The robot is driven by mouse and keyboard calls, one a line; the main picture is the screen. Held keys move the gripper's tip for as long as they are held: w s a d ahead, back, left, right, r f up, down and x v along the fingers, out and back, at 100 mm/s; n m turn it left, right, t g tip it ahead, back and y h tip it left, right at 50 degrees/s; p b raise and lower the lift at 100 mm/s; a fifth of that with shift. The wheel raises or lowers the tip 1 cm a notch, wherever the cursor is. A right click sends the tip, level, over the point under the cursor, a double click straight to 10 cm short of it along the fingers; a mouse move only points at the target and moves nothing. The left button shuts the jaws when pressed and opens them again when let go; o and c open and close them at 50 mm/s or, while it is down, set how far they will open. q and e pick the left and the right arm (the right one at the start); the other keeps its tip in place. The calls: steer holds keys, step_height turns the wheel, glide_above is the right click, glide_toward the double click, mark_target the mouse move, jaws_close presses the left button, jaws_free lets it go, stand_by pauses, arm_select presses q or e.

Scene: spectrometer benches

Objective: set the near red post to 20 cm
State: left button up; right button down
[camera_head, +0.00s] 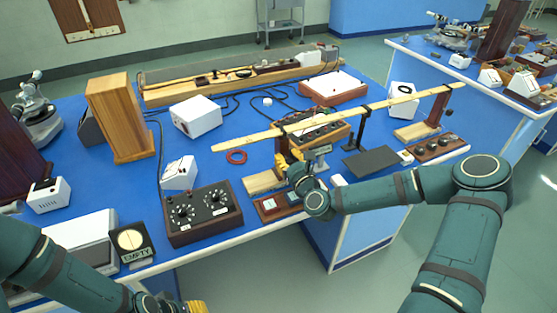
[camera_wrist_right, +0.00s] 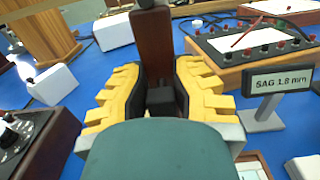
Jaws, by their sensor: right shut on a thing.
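The near red post (camera_wrist_right: 157,45) is a dark red upright that stands between the yellow fingers in the right wrist view. My right gripper (camera_head: 288,162) is shut around its lower part, where a black block (camera_wrist_right: 161,100) shows between the fingers. In the head view the gripper largely hides the post, and its pale wooden base (camera_head: 262,183) shows below. A long wooden beam (camera_head: 245,140) passes above it to the far red post (camera_head: 437,106). No height scale is readable. My left gripper (camera_head: 195,307) is only partly in view at the bottom edge.
A small sign reading "SAG 1.8 mm" (camera_wrist_right: 280,80) stands just right of the gripper. A dark dial box (camera_head: 202,213) stands to the left, and a terminal box (camera_head: 318,132) behind. A dark flat plate (camera_head: 371,161) lies right. The bench's front edge is close.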

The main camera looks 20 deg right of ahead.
steer(key=shift+w+r, duration=0.1)
steer(key=shift+r, duration=0.1)
steer(key=c, duration=1)
jaws_free()
steer(key=shift+c, duration=0.2)
steer(key=shift+o, duration=1.3)
steer(key=shift+w+a+f, duration=0.1)
steer(key=shift+w+f, duration=0.05)
steer(key=shift+s, duration=0.25)
steer(key=shift+s+f, duration=0.1)
steer(key=shift+s, duration=0.25)
steer(key=s, duration=1.1)
steer(key=shift+d, duration=0.25)
